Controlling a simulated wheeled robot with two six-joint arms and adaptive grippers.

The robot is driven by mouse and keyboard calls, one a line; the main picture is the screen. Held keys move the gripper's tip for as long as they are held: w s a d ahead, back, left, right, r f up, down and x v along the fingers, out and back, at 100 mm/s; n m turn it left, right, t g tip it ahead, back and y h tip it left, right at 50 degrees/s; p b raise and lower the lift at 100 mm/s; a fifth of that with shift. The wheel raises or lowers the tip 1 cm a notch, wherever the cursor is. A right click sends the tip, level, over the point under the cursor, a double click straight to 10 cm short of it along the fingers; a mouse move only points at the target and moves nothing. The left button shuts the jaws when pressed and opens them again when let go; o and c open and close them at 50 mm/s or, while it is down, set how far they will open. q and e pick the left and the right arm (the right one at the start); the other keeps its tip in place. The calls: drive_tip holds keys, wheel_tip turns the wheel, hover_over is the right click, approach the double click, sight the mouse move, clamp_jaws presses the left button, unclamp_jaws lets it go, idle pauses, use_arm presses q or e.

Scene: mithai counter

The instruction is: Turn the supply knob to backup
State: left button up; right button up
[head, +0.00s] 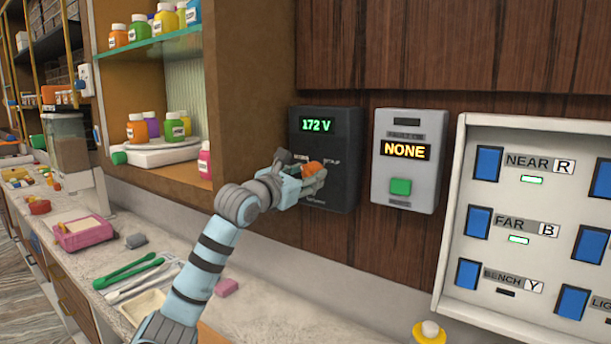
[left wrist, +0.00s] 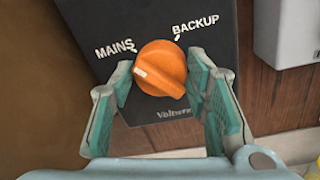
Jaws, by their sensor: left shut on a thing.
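The orange supply knob (left wrist: 163,62) sits on a dark panel (head: 340,135) on the wall; its display reads 172 V. In the left wrist view the panel is marked MAINS at the knob's upper left and BACKUP at its upper right. The knob's white mark is on its left side, nearer to MAINS. My left gripper (left wrist: 165,88) is shut on the knob, one finger on each side. In the head view the knob (head: 305,169) is partly hidden by my gripper. My right gripper is in neither view.
A grey box (head: 404,200) with a NONE display and green button is just right of the panel. Further right is a white switch board (head: 455,215) with blue switches. Shelves with jars are at left. Tongs (head: 125,272) and a pink tray (head: 85,232) lie on the counter below.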

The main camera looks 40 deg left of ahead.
use_arm(q)
drive_tip(key=m, duration=0.6)
drive_tip(key=m+p, duration=0.1)
drive_tip(key=m, duration=0.1)
drive_tip(key=shift+f+m, duration=0.2)
drive_tip(key=shift+m, duration=0.2)
drive_tip(key=shift+f+m+t+h+p, duration=0.15)
drive_tip(key=shift+m+h+p, duration=0.2)
drive_tip(key=shift+m, duration=1.8)
drive_tip(key=shift+f+m+t+h+p, duration=0.2)
drive_tip(key=shift+m+p, duration=0.25)
drive_tip(key=shift+m, duration=1.7)
drive_tip(key=shift+r, duration=0.15)
drive_tip(key=o, duration=1.1)
